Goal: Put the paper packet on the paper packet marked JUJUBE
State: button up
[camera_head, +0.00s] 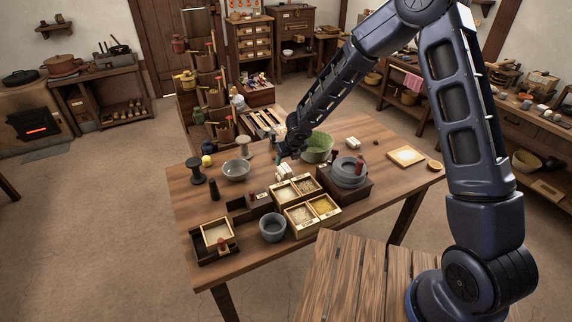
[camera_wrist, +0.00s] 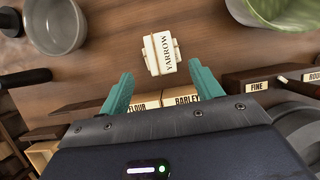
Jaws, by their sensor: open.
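In the head view white packets (camera_head: 284,171) show just below my gripper (camera_head: 287,153). My gripper's teal fingers (camera_wrist: 158,88) are spread apart with nothing between them. Another white packet or small pile (camera_head: 353,143) lies farther right, behind the grey quern. No JUJUBE mark is legible in either view.
The divided grain boxes (camera_head: 304,222) stand in front of the packets. A grey bowl (camera_head: 236,171) is to the left and a green bowl (camera_head: 318,145) to the right. A quern (camera_head: 349,174) and a framed tray (camera_head: 407,157) stand at right. The table's right front is clear.

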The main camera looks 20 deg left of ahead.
jog(key=shift+v, duration=2.8)
jog(key=w+d+r+m+t+h, duration=0.1)
jog(key=w+d+r+m, duration=0.1)
jog(key=d+r+m, duration=0.65)
jog(key=w+d+r+m+h, duration=0.15)
jog(key=d+r+m, duration=0.35)
jog(key=d, duration=0.7)
jog(key=w+d+r+m+t+h, duration=0.1)
jog(key=w+d+r+m+h, duration=0.1)
jog(key=d+r+m, duration=0.7)
jog(key=s+d+r+m, duration=0.3)
jog(key=s+d+m, duration=0.2)
jog(key=d, duration=0.3)
jog(key=s+d+r+m, duration=0.2)
jog(key=s+d+m, duration=0.3)
jog(key=d, duration=0.4)
jog(key=s+d+r+m, duration=0.1)
jog(key=s+d+m, duration=0.2)
jog(key=s+m, duration=0.3)
jog(key=s+d+r+m+y, duration=0.1)
jog(key=s+d+m, duration=0.3)
jog(key=s+m, duration=0.2)
jog(key=shift+s+g, duration=0.3)
jog(key=shift+s, duration=0.2)
